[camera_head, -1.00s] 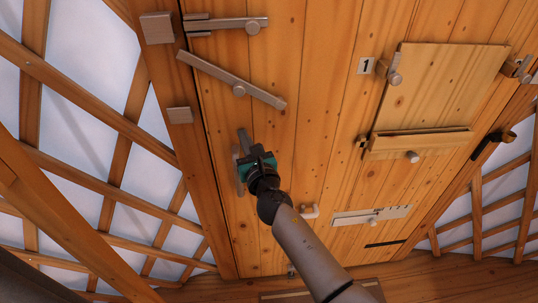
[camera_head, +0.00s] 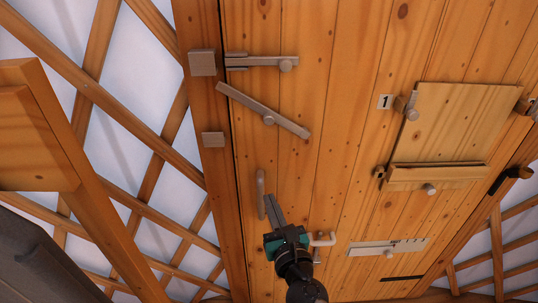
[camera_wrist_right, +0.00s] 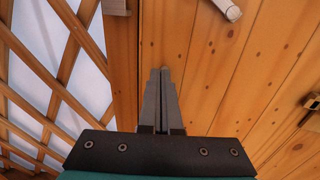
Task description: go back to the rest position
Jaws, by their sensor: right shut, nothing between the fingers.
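My right gripper (camera_head: 273,210) shows low in the middle of the head view, in front of the wooden door. Its fingers are together with nothing between them. It is beside the grey vertical door handle (camera_head: 261,192), just to its right, and I cannot tell how far from the door surface it is. In the right wrist view the two dark fingers (camera_wrist_right: 160,85) lie side by side and point up along the planks. My left gripper is not in view.
The wooden door (camera_head: 345,60) carries a tilted latch bar (camera_head: 265,110), an upper bolt (camera_head: 265,62), a small hatch (camera_head: 450,125), a slide plate (camera_head: 388,247) and a small hook (camera_head: 322,240). Lattice wall (camera_head: 120,130) stands at the left. A wooden beam (camera_head: 35,130) is near at the left.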

